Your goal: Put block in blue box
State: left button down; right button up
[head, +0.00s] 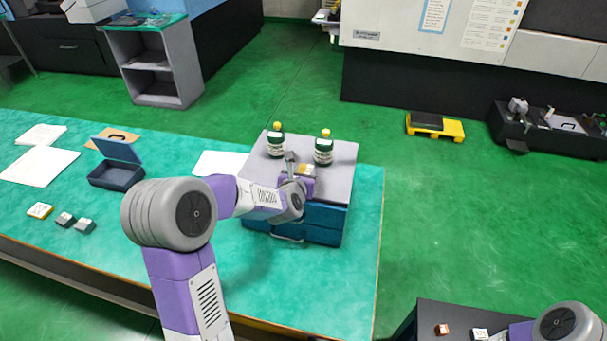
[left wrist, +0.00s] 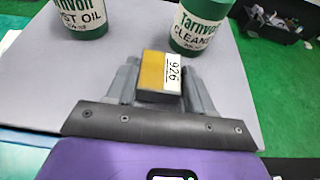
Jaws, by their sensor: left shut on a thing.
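A yellow-gold block with a white label reading 926 (left wrist: 153,70) is between the two fingers of my left gripper (left wrist: 160,78), which is shut on it. In the head view the block (head: 306,170) is at the grey top of a blue drawer unit. I cannot tell whether it touches that top. My left gripper (head: 297,172) is partly hidden by its own wrist there. The blue box (head: 114,178) stands on the green table to the left, its lid raised. My right arm shows at the bottom right, but its gripper is outside the frame.
Two green-and-white bottles (head: 276,147) (head: 323,152) stand behind the block on the drawer unit (head: 258,183). Several small blocks (head: 65,219) lie at the table's left front. White papers (head: 38,165) lie farther left. The table (head: 330,280) is clear in front of the drawers.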

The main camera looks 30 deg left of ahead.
pick_arm(q)
jog(key=c, duration=0.9)
grip_release()
jog(key=shift+f, duration=0.2)
jog(key=o, duration=0.5)
jog(key=shift+r, duration=0.15)
